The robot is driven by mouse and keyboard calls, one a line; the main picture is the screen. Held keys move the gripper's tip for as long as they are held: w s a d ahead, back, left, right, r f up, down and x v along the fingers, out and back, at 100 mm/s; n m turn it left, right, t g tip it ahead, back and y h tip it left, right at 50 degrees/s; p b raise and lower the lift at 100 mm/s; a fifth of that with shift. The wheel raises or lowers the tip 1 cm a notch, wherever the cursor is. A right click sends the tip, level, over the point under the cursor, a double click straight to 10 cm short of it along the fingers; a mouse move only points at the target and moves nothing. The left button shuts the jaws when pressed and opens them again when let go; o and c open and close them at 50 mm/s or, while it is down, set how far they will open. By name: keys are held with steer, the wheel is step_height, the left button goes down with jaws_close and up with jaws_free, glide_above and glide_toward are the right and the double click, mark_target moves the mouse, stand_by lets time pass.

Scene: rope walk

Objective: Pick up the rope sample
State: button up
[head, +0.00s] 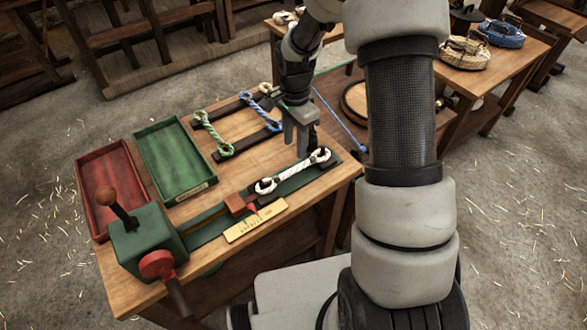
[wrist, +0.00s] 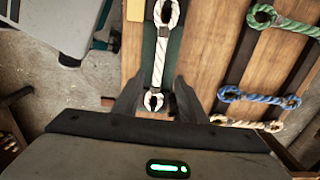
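A white rope sample (head: 292,173) with a loop at each end lies along the green bed of a bench device on the wooden table. In the wrist view the white rope (wrist: 159,60) runs upward, its near loop seen between my fingers. My gripper (head: 298,140) points down over the far-right end of this rope. In the wrist view my gripper (wrist: 157,86) is open, one finger on each side of the rope. Whether the fingers touch it, I cannot tell. A green-and-white sample (head: 214,134), a blue one (head: 261,112) and a tan one (head: 271,91) lie on a dark rack.
A red tray (head: 112,190) and a green tray (head: 172,158) sit empty at the table's left. A green box with a red crank (head: 157,265) is at the bed's near end. A brass plate (head: 255,221) lies beside the bed. Another table (head: 510,62) holds rope coils.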

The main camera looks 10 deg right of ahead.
mark_target(295, 168)
step_height(295, 168, down, 9)
steer(key=shift+s+f, duration=0.1)
steer(key=shift+s, duration=0.05)
stand_by(0.4)
steer(key=shift+c, duration=0.2)
jaws_close()
